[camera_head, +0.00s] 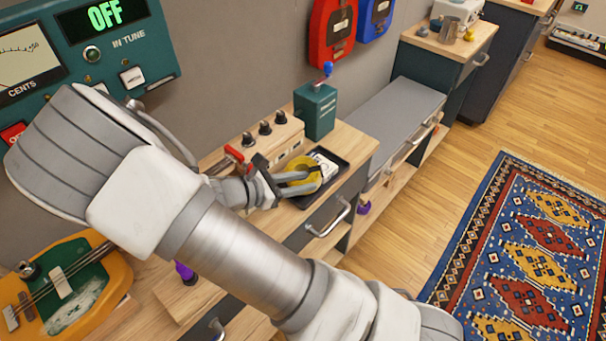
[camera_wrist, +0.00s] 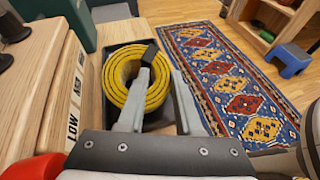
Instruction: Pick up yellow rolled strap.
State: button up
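The yellow rolled strap (camera_wrist: 117,78) is a ring-shaped coil with dark edge lines and a small black piece at its top right. It rests in a dark shallow tray (camera_wrist: 105,51). In the head view the strap (camera_head: 299,164) is partly hidden by my gripper (camera_head: 298,181). In the wrist view my gripper (camera_wrist: 163,76) is open. One finger lies over the coil's hole and the other is just right of its outer side, with the right wall of the coil between them. I cannot tell whether either finger touches it.
A white item (camera_head: 325,162) lies by the strap in the tray. A green box with a blue-topped lever (camera_head: 316,110) stands behind. A wooden knob unit (camera_head: 266,140) with a red part is to the left. A grey bench (camera_head: 392,112) is beyond, and a patterned rug (camera_head: 530,255) covers the floor.

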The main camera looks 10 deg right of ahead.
grip_shut()
jog(key=shift+r, duration=0.5)
notch_tip(320, 180, up, 4)
jog(key=shift+d+f+p, duration=0.15)
jog(key=shift+f+p, duration=0.1)
jog(key=shift+p, duration=0.3)
jog(key=s+d+r, duration=0.1)
jog(key=d+r, duration=0.6)
jog(key=d, duration=0.4)
jog(key=w+a+r+n+t+y+p, duration=0.3)
jog(key=w+a+r+n+t+y, duration=0.3)
jog(key=n, duration=0.4)
jog(key=w+a+t+y, duration=0.1)
jog(key=w+t+y, duration=0.1)
jog(key=shift+w+a+r+y+p, duration=0.2)
jog(key=shift+w+a+y+p, duration=0.1)
jog(key=shift+a+p, duration=0.1)
